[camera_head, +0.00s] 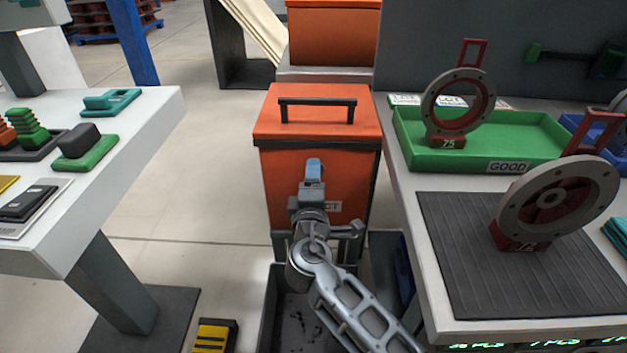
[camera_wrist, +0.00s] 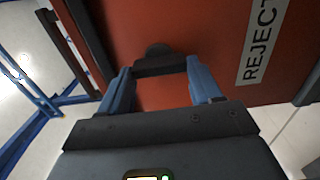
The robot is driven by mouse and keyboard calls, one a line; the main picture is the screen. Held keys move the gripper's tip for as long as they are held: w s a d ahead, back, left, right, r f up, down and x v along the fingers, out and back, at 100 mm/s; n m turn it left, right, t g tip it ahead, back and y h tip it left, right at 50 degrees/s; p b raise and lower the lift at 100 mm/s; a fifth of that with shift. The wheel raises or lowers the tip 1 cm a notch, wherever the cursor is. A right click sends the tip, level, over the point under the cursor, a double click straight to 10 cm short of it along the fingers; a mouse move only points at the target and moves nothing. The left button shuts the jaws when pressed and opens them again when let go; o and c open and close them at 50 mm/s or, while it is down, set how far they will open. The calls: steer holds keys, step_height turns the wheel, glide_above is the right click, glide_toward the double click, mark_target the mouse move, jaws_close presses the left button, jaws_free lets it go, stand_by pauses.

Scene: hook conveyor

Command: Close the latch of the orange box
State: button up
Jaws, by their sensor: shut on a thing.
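The orange box (camera_head: 279,185) stands in the middle of the head view, with its orange lid (camera_head: 320,119) down and a black handle (camera_head: 317,101) on top. My gripper (camera_head: 314,165) is at the box's front face, just below the dark rim. In the wrist view my gripper (camera_wrist: 158,70) has its two blue fingers either side of a dark latch piece (camera_wrist: 157,52), and it is shut on this latch. The latch lies against the orange front (camera_wrist: 215,35) beside a REJECT label (camera_wrist: 262,38). In the head view my gripper hides the latch.
A white table (camera_head: 160,125) with coloured parts stands to the left. A bench (camera_head: 410,205) to the right holds a green GOOD tray (camera_head: 470,158) and a flanged wheel (camera_head: 560,200). A dark open bin (camera_head: 268,315) is below the box. Floor is clear between table and box.

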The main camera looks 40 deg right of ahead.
steer(key=shift+a+f, duration=0.1)
steer(key=o, duration=1.1)
steer(key=shift+c, duration=0.2)
steer(key=v, duration=0.7)
steer(key=shift+s+a, duration=0.25)
steer(key=shift+s, duration=0.05)
